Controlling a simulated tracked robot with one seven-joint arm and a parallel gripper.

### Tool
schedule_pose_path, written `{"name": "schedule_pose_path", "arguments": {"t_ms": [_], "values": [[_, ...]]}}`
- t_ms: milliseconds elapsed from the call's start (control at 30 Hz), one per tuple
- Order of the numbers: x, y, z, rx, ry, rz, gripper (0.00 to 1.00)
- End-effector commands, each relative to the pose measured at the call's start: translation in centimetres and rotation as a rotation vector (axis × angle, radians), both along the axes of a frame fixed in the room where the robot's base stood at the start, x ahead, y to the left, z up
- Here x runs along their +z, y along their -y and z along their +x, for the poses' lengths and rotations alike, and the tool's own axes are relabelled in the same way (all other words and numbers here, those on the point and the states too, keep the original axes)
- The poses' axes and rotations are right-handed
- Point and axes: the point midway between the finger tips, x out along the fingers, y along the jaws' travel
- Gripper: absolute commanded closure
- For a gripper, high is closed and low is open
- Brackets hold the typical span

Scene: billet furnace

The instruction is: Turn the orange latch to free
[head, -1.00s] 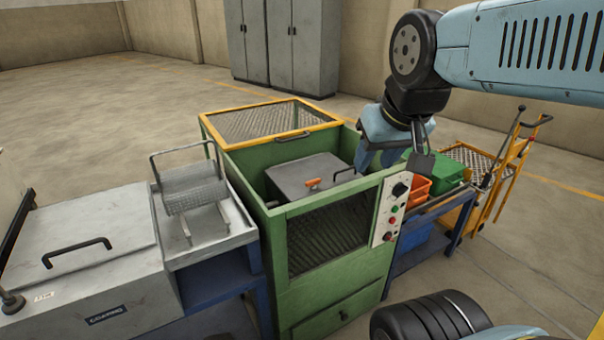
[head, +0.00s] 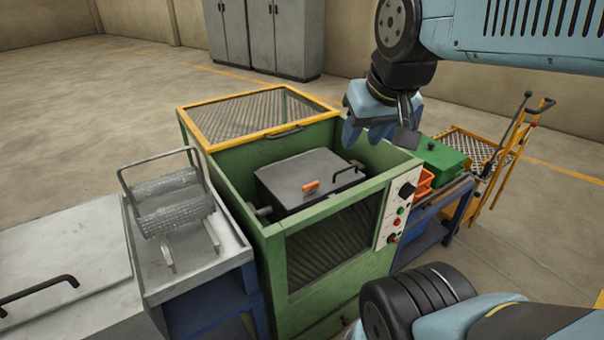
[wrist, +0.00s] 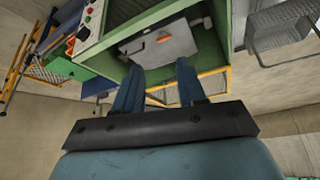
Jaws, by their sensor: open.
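The orange latch (head: 311,186) is a small bar on the top of a dark grey lid with a black handle, inside the green furnace cabinet (head: 345,255). It also shows in the wrist view (wrist: 163,39) on the grey lid (wrist: 175,48). My gripper (head: 352,138) is above the back right part of the cabinet, up and to the right of the latch in the head view. In the wrist view its two blue fingers (wrist: 158,72) are apart with nothing between them. The gripper does not touch the latch.
A yellow-framed mesh cover (head: 250,118) stands open at the cabinet's back left. A control panel (head: 397,212) is on the front right corner. A wire basket (head: 172,205) stands on the left bench. Green and orange boxes (head: 440,160) and a yellow trolley (head: 515,150) are at right.

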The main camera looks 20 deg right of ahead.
Motion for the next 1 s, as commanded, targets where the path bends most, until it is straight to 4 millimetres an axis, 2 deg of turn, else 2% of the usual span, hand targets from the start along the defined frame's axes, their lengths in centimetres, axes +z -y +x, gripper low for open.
{"name": "schedule_pose_path", "arguments": {"t_ms": [167,367,667,1000], "values": [[0.1,0.0,0.3,-0.010,-0.005,0.007,0.60],[-0.1,0.1,3.0,-0.110,-0.055,0.061,0.60],[-1.7,0.1,10.1,-0.383,-0.173,0.181,0.60],[-5.9,0.0,18.1,-0.716,-0.297,0.270,0.60]]}}
